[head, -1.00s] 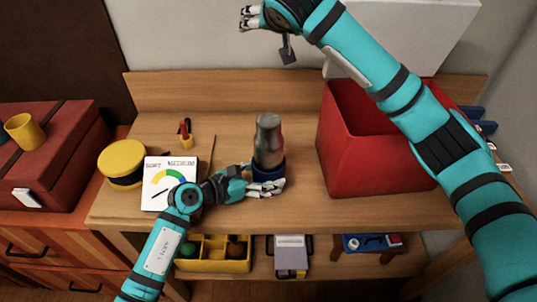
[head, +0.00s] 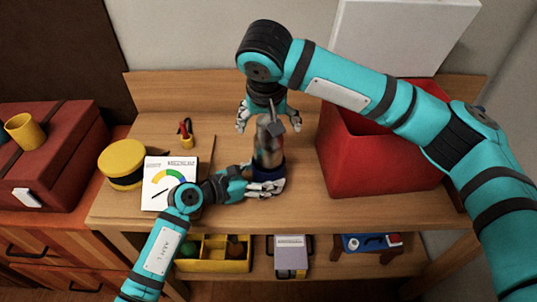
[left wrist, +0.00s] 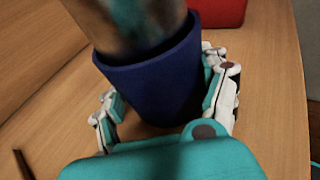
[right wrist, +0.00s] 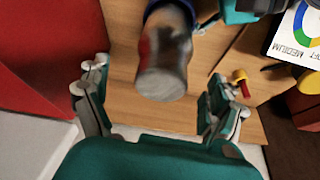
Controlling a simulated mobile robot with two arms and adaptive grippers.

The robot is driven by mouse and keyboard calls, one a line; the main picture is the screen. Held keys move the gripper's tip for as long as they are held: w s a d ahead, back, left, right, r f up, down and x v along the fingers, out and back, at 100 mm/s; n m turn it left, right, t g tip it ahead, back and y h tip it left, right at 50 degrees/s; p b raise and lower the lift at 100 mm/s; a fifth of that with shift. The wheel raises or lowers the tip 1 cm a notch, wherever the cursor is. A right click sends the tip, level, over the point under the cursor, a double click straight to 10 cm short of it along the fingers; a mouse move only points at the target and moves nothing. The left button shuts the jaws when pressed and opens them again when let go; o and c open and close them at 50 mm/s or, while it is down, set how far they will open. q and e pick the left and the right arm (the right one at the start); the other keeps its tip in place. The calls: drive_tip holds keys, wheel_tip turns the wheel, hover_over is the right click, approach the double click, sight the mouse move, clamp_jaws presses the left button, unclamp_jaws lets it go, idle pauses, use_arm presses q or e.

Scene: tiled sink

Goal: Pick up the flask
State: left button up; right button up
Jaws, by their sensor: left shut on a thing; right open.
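The flask (head: 268,153) is a shiny metal cylinder with a narrower top, standing upright in a dark blue cup-like holder (head: 271,171) on the wooden bench. My left gripper (head: 272,188) is shut on the blue holder low down; its fingers lie on both sides of it in the left wrist view (left wrist: 165,100). My right gripper (head: 268,118) is open and empty, behind and above the flask's top. In the right wrist view the flask (right wrist: 163,70) lies between and beyond the spread fingers, apart from them.
A red bin (head: 365,165) stands close on the right. A gauge card (head: 158,182), a yellow round tin (head: 122,162) and a small red tool (head: 185,133) are on the left. A yellow divided tray (head: 215,252) is on the shelf below.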

drive_tip(key=shift+x, duration=2.75)
drive_tip(key=shift+a+r, duration=0.1)
drive_tip(key=shift+r, duration=0.05)
drive_tip(key=c, duration=1.8)
drive_tip(key=shift+c, duration=0.2)
wheel_tip(320, 180, up, 10)
use_arm(q)
drive_tip(key=o, duration=0.9)
